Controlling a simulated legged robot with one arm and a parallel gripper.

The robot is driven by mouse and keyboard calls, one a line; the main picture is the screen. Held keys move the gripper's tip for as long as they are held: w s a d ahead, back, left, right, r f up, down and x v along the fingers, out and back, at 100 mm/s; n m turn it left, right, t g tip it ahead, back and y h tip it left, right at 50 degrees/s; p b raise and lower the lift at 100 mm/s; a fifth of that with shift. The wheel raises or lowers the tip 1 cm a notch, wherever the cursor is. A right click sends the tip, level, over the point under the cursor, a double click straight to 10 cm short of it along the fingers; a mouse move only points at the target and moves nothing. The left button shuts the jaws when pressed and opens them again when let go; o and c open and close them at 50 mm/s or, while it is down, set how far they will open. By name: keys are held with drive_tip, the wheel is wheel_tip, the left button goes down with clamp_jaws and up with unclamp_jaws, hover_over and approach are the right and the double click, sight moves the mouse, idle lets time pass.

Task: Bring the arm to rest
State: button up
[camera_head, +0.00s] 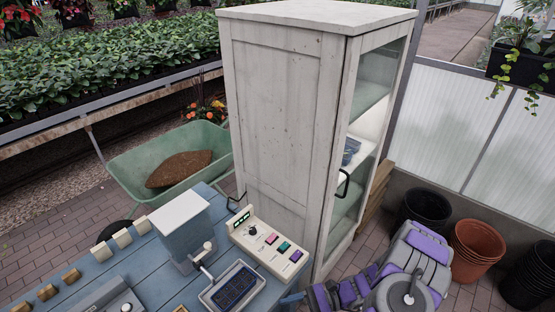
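Grey and purple links of my arm (420,245) show at the lower right, in front of the cabinet and the plant pots. A large round joint sits near the bottom edge. More purple and grey parts reach left toward the bench corner and are cut off by the bottom edge. I cannot make out gripper fingers in the picture, and no object is seen held.
A blue bench (65,265) with a scale-like device (235,285) and a button panel (268,240) fills the lower left. A tall whitish cabinet (280,120) stands behind it. A green wheelbarrow (125,165) is left; black (428,207) and terracotta pots (480,245) stand right.

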drive_tip(key=s+a+r+n+g+h+b, duration=0.1)
drive_tip(key=s+r+n+g+h, duration=0.1)
drive_tip(key=s+r+n+h, duration=0.45)
drive_tip(key=s+r+n+g+h, duration=0.1)
drive_tip(key=r+n+g, duration=0.15)
drive_tip(key=r, duration=0.75)
drive_tip(key=s+d+r+n+t+h+b, duration=0.1)
drive_tip(key=s+d+r+n+t+h, duration=0.1)
drive_tip(key=s+d+r+t+h, duration=0.1)
drive_tip(key=s+d+r+n+t+h+b, duration=0.1)
drive_tip(key=s+d+r+t+h, duration=0.3)
drive_tip(key=s+d, duration=0.4)
drive_tip(key=shift+s+r+n+h, duration=0.5)
drive_tip(key=shift+s+n+h, duration=0.2)
drive_tip(key=shift+s+h, duration=0.55)
drive_tip(key=shift+w+a, duration=0.1)
drive_tip(key=shift+c, duration=0.5)
